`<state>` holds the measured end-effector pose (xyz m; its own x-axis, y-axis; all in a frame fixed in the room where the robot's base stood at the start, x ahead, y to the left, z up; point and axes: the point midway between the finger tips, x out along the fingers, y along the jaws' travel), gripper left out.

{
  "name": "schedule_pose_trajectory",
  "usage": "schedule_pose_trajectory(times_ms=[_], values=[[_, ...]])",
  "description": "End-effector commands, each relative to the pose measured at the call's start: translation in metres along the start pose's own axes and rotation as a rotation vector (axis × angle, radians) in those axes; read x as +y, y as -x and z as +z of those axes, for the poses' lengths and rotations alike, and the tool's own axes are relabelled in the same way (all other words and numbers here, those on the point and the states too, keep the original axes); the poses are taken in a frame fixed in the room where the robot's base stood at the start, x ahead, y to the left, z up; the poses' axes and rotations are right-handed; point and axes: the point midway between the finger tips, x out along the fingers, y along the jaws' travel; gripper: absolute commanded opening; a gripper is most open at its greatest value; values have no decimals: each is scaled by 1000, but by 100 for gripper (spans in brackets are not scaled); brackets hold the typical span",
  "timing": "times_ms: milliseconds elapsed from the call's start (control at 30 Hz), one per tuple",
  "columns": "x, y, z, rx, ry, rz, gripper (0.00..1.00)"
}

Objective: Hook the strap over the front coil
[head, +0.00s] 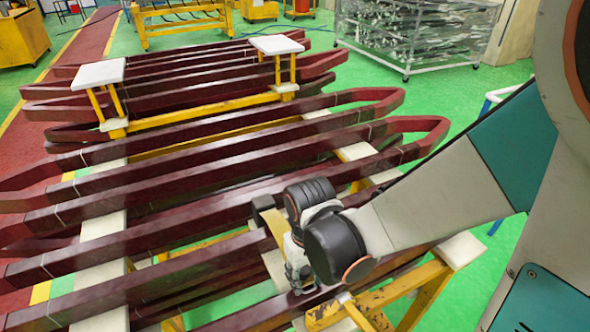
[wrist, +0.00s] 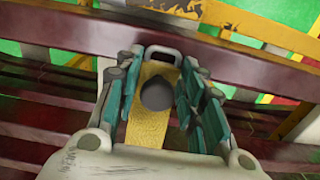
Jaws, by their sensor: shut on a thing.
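The strap (head: 276,228) is yellow and shows beside my gripper (head: 298,268) in the head view. In the wrist view the yellow strap (wrist: 149,128) runs between the teal fingers, with a dark rounded piece over it. A grey metal loop (wrist: 162,52) sits at its far end, between the fingertips of my gripper (wrist: 163,66), which is shut on the strap. The front coil (head: 232,322) is a dark red bar at the lower edge of the head view. A dark red coil bar (wrist: 245,60) passes just beyond the loop; I cannot tell whether they touch.
Several more dark red coils (head: 160,195) lie across a yellow stand with pale pads. A yellow frame leg (head: 390,300) with a white pad (head: 460,250) stands right of my gripper. A wire cart (head: 418,35) stands behind. Green floor is open at right.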

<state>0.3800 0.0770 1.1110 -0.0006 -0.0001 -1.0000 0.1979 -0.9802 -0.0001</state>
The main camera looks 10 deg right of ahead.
Motion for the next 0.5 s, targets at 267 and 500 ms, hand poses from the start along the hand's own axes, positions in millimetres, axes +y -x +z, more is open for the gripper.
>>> schedule_pose_trajectory(times_ms=[267,500], values=[[-1,1,22,0,2,1,13],[-1,1,37,0,3,1,13]])
